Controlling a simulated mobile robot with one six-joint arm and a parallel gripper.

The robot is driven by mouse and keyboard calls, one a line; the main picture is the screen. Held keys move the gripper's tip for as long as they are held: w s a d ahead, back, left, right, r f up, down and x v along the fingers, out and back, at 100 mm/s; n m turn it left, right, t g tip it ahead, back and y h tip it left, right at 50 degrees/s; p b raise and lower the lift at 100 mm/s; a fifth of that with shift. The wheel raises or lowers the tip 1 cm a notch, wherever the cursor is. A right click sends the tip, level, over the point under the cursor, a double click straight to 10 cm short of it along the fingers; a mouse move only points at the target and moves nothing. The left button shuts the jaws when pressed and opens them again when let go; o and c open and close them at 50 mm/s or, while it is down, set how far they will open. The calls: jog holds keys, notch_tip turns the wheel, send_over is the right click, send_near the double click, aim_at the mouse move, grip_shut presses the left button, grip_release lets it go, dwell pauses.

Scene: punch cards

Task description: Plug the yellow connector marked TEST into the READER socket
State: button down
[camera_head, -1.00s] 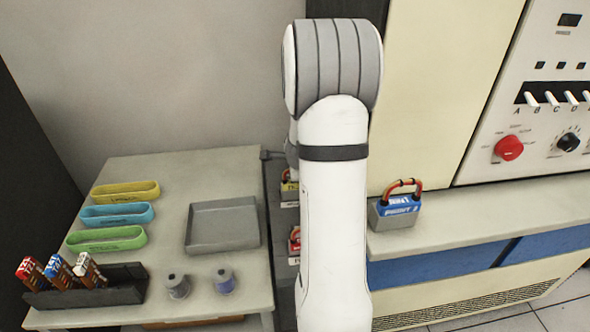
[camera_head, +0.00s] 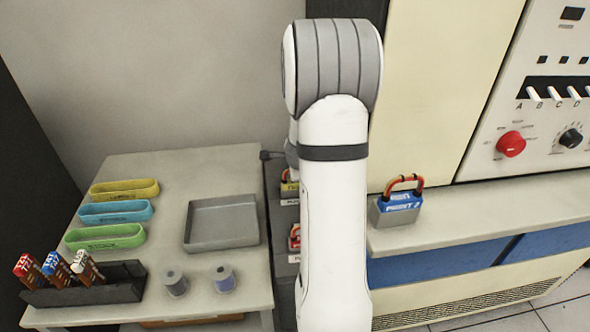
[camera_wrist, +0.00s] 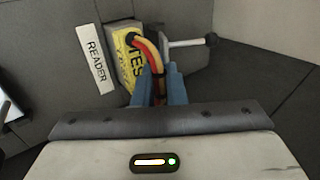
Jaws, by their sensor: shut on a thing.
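In the wrist view the yellow connector marked TEST (camera_wrist: 126,62) sits at a grey block beside the white READER label (camera_wrist: 97,61). Red and yellow cables loop up from it. My gripper (camera_wrist: 160,85) has its blue fingers shut on the connector, with the cables between them. The READER socket is hidden, so I cannot tell how deep the connector sits.
A lever with a dark knob (camera_wrist: 211,40) is right beside the connector. A blue connector (camera_head: 400,202) stands on the console ledge. The left table holds a grey tray (camera_head: 222,243), coloured bins, spools and a dark rack (camera_head: 85,295).

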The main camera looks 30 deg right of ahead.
jog(key=shift+f+b, duration=0.6)
jog(key=shift+f, duration=0.1)
dwell(0.4)
jog(key=c, duration=1.4)
grip_release()
jog(key=p+v, duration=0.4)
jog(key=v, duration=0.4)
jog(key=shift+w, duration=0.1)
